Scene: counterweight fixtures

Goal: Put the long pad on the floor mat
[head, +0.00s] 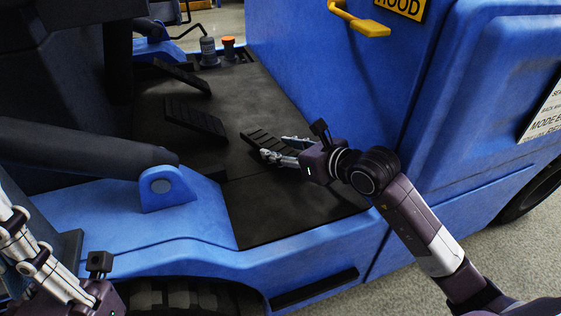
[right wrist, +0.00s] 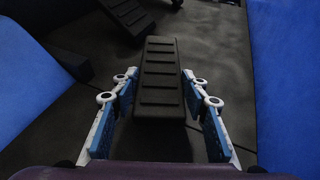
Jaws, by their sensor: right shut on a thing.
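The long pad (head: 258,139) is a black ribbed block over the dark floor mat (head: 285,215) of the blue vehicle. My right gripper (head: 272,147) is shut on the long pad, with one finger along each side. In the right wrist view the long pad (right wrist: 160,75) points away from me between the two fingers of the gripper (right wrist: 159,85). I cannot tell whether its underside touches the floor mat. My left gripper (head: 22,245) is at the lower left, partly cut off by the frame, away from the pad.
Two black ribbed pedals (head: 195,119) (head: 183,76) stand beyond the pad to the left. A grey canister and an orange-capped one (head: 228,45) stand at the back. Blue body panels (head: 320,80) rise on the right. The front part of the mat is clear.

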